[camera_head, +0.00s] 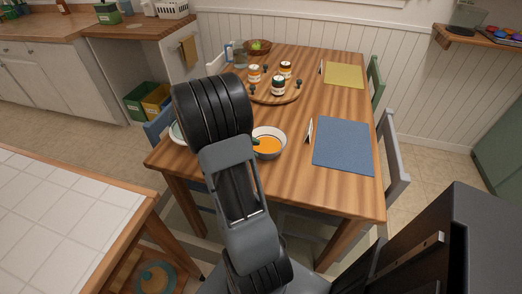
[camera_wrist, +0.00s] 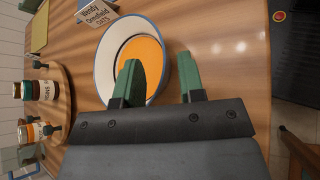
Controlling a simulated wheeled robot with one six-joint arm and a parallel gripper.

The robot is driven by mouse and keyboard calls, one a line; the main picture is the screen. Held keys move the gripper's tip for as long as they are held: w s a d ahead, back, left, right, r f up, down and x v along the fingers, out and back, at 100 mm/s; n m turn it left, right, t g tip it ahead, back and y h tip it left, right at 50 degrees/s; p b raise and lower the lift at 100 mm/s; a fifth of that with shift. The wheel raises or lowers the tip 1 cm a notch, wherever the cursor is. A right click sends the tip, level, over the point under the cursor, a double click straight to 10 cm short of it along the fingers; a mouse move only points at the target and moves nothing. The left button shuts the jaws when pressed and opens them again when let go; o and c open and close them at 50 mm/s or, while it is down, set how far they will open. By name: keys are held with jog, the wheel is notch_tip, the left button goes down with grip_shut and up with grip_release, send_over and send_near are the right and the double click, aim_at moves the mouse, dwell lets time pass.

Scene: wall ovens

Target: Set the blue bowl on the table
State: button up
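The bowl, white inside with a blue rim and orange contents, appears to rest on the wooden table (camera_head: 290,185). It shows in the head view (camera_head: 282,137), partly behind my arm, and in the wrist view (camera_wrist: 108,60). My gripper (camera_wrist: 158,62) has two green fingers spread apart. In the wrist view, the left finger overlaps the bowl's inside and the right finger is outside its right rim, so the rim lies between them. No contact is visible. In the head view my arm hides most of the gripper.
A blue placemat (camera_head: 343,145) with a small standing card (camera_head: 309,130) lies right of the bowl. A round wooden tray (camera_head: 262,98) holds several jars behind it. Chairs surround the table.

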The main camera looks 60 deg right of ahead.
jog(key=v, duration=0.8)
jog(key=s+a+r+m+t+y, duration=0.2)
jog(key=a+t+y, duration=0.5)
jog(key=a, duration=1.7)
jog(key=t, duration=0.5)
jog(key=shift+s+a+y+p, duration=0.15)
jog(key=shift+a+y+p, duration=0.05)
jog(key=shift+y+p, duration=0.15)
jog(key=shift+r, duration=0.1)
notch_tip(320, 180, up, 12)
jog(key=t+p, duration=0.1)
jog(key=p, duration=1)
jog(key=shift+s, duration=0.1)
